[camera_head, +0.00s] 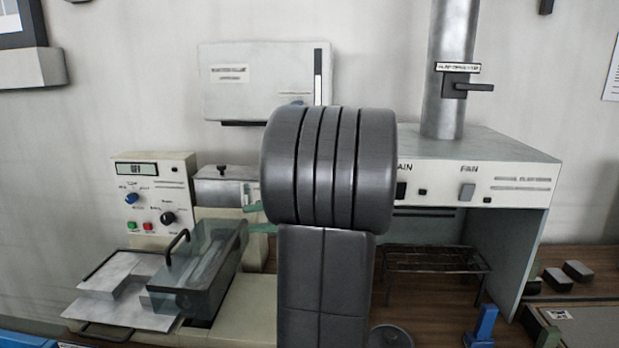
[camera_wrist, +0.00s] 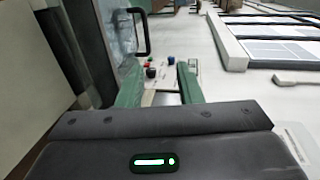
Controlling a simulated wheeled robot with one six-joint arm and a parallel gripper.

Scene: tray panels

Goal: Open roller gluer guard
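The roller gluer guard (camera_head: 198,265) is a clear smoky cover at the lower left of the head view, lying low over the machine bed. Its black handle (camera_head: 176,248) stands up at its left side. In the wrist view the guard (camera_wrist: 118,38) is at the top, and its black handle (camera_wrist: 146,32) is beyond the fingertips. My gripper (camera_wrist: 160,80) has green fingers spread apart with nothing between them. In the head view the green fingers (camera_head: 258,217) show to the right of the guard, apart from the handle, partly hidden by my arm.
The gluer's control box (camera_head: 153,195) with a display, knobs and buttons stands behind the guard. A white tray (camera_head: 125,306) lies to its left. A fume hood (camera_head: 490,180) with a metal duct stands at right. My arm hides the middle of the bench.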

